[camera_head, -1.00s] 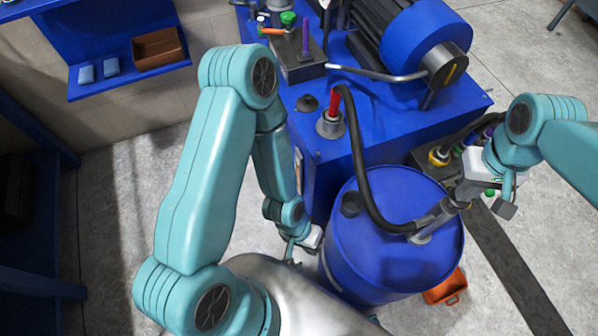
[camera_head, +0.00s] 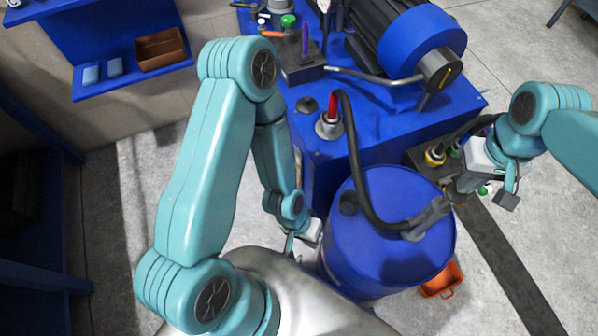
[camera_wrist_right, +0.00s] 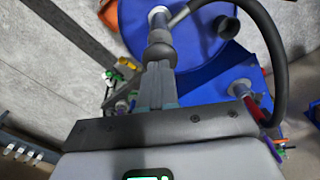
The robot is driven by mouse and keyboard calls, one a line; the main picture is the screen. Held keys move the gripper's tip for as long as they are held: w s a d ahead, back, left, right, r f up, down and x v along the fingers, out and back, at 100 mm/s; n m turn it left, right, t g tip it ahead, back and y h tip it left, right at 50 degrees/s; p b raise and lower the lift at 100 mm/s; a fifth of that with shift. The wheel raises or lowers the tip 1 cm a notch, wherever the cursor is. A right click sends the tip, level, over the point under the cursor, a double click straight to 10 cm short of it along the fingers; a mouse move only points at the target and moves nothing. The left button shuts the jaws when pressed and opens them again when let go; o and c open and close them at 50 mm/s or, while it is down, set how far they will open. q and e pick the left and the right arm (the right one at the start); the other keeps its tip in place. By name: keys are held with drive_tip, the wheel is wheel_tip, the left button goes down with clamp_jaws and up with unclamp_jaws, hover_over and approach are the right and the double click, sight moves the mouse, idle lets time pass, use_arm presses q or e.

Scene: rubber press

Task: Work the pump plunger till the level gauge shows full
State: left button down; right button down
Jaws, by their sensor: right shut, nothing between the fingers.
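The blue drum (camera_head: 385,245) stands on the floor in front of the blue machine. A grey pump plunger (camera_head: 425,222) rises from its top, near the hose end. My right gripper (camera_head: 453,196) is at the plunger's upper end, shut and empty. In the right wrist view, my right gripper's closed fingers (camera_wrist_right: 158,84) point at the plunger's dark rounded handle (camera_wrist_right: 158,52), lined up with it. I cannot tell whether they touch. My left gripper (camera_head: 304,240) hangs low beside the drum, and its jaws are unclear. I cannot make out the level gauge.
A black hose (camera_head: 362,180) arches from the red-handled fitting (camera_head: 331,118) on the machine to the drum. An orange bin (camera_head: 441,281) lies right of the drum. A dark floor strip (camera_head: 510,255) runs at right. Shelves (camera_head: 130,78) stand back left.

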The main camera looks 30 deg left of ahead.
idle(0.5)
wheel_tip(320, 180, up, 6)
drive_tip(key=p, duration=0.5)
